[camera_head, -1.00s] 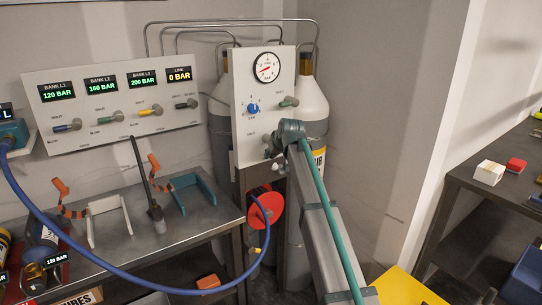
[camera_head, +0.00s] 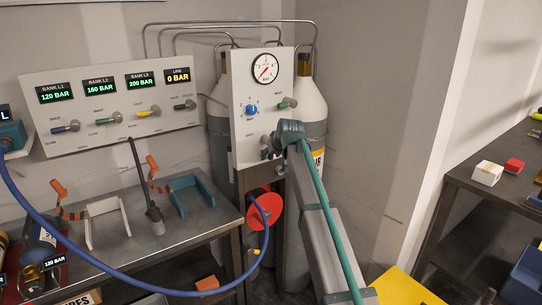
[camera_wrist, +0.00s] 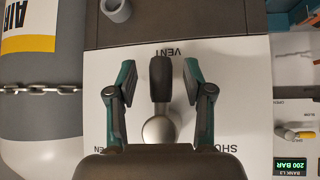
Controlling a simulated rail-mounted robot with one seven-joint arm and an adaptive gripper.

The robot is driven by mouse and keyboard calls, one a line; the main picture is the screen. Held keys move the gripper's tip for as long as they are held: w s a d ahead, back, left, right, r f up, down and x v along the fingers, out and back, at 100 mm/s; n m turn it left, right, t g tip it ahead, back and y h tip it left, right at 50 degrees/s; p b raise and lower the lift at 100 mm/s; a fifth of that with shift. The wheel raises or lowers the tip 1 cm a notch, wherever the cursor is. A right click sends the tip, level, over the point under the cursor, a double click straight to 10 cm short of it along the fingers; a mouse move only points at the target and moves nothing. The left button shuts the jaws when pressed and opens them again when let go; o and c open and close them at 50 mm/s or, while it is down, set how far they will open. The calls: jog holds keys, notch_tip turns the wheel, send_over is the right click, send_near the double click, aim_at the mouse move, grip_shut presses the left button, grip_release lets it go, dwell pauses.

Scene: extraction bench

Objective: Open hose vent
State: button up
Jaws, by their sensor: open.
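The vent lever has a dark handle (camera_wrist: 160,78) and a silver ball-shaped base (camera_wrist: 158,130), in the middle of the wrist view. The handle points toward the word VENT on the white panel (camera_wrist: 235,75). My gripper (camera_wrist: 159,85) is open, with one green-sided finger on each side of the handle and a visible gap on both sides. In the head view my gripper (camera_head: 270,152) is at the lower part of the upright gauge panel (camera_head: 240,140), and it hides the vent lever there. The gauge (camera_head: 266,68) has its red needle pointing low and left.
A red disc (camera_head: 265,212) and a blue hose (camera_head: 150,285) are below. Gas cylinders (camera_head: 312,110) stand behind the panel. A bench with tools (camera_head: 170,238) is at the left.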

jog(key=v, duration=1.1)
jog(key=shift+s+r, duration=0.15)
jog(key=shift+d, duration=0.1)
jog(key=s+d+f+m+g+h, duration=0.15)
jog(key=s+d+f, duration=0.4)
jog(key=f, duration=0.95)
jog(key=s+d+f+m+g+h, duration=0.1)
jog(key=s+d+f+g, duration=0.15)
jog(key=s+f, duration=1)
jog(key=s+d+f+m+g+h, duration=0.1)
jog(key=s+d+f+g, duration=0.2)
jog(key=f, duration=1.6)
jog(key=s+d+f+g+p, duration=0.1)
jog(key=s+d+f+g, duration=0.1)
jog(key=s+f, duration=0.75)
jog(key=s+d+f+g, duration=0.1)
jog(key=s+d+f, duration=0.35)
jog(key=s, duration=0.75)
jog(key=s+f+m+g, duration=0.1)
jog(key=s+f, duration=0.3)
jog(key=s, duration=0.8)
jog(key=s+d+f+g, duration=0.1)
jog(key=s+f+g, duration=0.3)
jog(key=s, duration=0.9)
jog(key=shift+d+f+m+p, duration=0.25)
jog(key=shift+d+m+p, duration=0.05)
jog(key=shift+m+p, duration=0.05)
